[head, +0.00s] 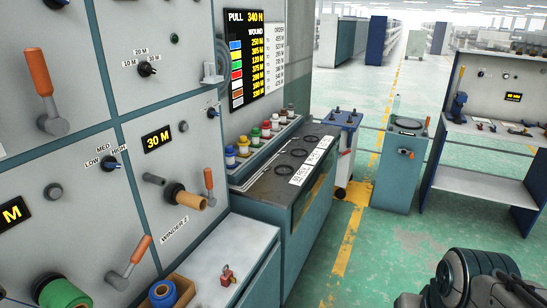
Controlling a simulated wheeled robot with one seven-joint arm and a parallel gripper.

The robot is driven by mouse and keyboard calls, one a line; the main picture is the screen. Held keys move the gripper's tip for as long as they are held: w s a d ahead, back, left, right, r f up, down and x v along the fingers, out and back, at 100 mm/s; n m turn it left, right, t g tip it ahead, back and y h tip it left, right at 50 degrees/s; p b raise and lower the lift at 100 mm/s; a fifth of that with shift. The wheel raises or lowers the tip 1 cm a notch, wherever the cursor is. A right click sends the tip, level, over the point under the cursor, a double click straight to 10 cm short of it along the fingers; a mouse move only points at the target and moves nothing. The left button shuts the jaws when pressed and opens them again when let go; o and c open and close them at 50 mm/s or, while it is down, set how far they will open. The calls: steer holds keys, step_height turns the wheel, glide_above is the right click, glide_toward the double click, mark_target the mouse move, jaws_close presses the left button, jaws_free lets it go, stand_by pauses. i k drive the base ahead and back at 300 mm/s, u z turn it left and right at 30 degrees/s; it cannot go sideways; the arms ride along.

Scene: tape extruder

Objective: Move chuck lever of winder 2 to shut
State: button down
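The winder 2 panel (135,187) is on the left wall of cabinets, with its label "WINDER 2" (174,230) at its lower edge. A small lever with an orange handle (208,180), which I take as the chuck lever, stands at the panel's right, handle pointing up. Left of it a tan core (187,198) sits on the winder's spindle. I cannot tell from this view whether that position is open or shut. Part of my arm shows at the bottom right, well away from the lever. My gripper's fingers are not visible.
Another orange lever (140,248) and a green spool (64,293) are on the panel to the left. A shelf (212,260) below holds a red padlock (227,275) and a blue roll (162,293). A dark-topped bench (290,165) stands beyond. The green floor (395,240) is clear.

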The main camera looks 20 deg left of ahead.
mark_target(211, 201)
steer(key=i, duration=0.85)
steer(key=u, duration=0.9)
steer(key=i, duration=0.6)
steer(key=u, duration=0.6)
